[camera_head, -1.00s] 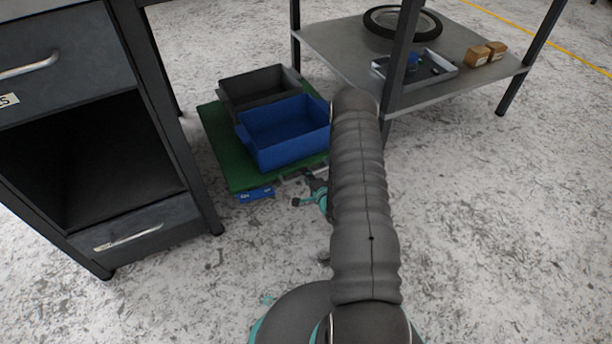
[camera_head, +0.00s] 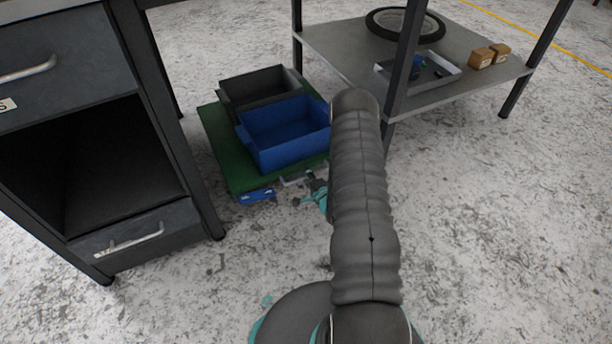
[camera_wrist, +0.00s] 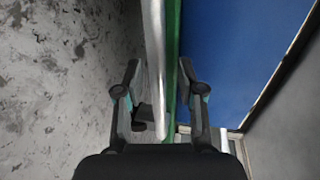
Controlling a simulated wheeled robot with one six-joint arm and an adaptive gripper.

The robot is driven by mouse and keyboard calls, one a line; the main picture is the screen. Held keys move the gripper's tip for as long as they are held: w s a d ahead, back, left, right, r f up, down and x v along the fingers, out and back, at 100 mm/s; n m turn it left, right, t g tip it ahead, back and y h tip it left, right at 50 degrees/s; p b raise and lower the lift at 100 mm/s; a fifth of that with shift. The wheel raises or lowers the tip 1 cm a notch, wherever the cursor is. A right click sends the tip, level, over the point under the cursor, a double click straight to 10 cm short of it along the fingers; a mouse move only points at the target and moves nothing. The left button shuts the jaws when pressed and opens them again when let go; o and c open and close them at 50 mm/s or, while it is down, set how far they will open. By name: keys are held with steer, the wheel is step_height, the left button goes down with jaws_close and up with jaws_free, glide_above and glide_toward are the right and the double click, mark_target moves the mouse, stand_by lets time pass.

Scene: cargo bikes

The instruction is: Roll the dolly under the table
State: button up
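The dolly (camera_head: 225,150) is a low green platform carrying a grey bin (camera_head: 232,102) and a blue bin (camera_head: 290,160). It stands on the floor between a drawer desk and a shelved table. A pale metal bar (camera_head: 300,180) runs along its near edge. My gripper (camera_head: 312,188) is at that edge, partly hidden by my arm. In the wrist view, my gripper (camera_wrist: 158,75) is open, with one finger on each side of the silver bar (camera_wrist: 155,60) and the green edge (camera_wrist: 172,60). Gaps show beside both fingertips, so it does not grip the bar.
The dark drawer desk (camera_head: 135,235) stands close on the left, its leg near the dolly. The table on the right has a low shelf (camera_head: 335,45) with a wheel (camera_head: 405,25), a tray (camera_head: 440,75) and small boxes (camera_head: 490,55). The near right floor is clear.

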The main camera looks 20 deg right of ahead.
steer(key=shift+s, duration=0.1)
steer(key=v, duration=1.1)
steer(key=shift+s, duration=0.35)
steer(key=shift+r, duration=0.1)
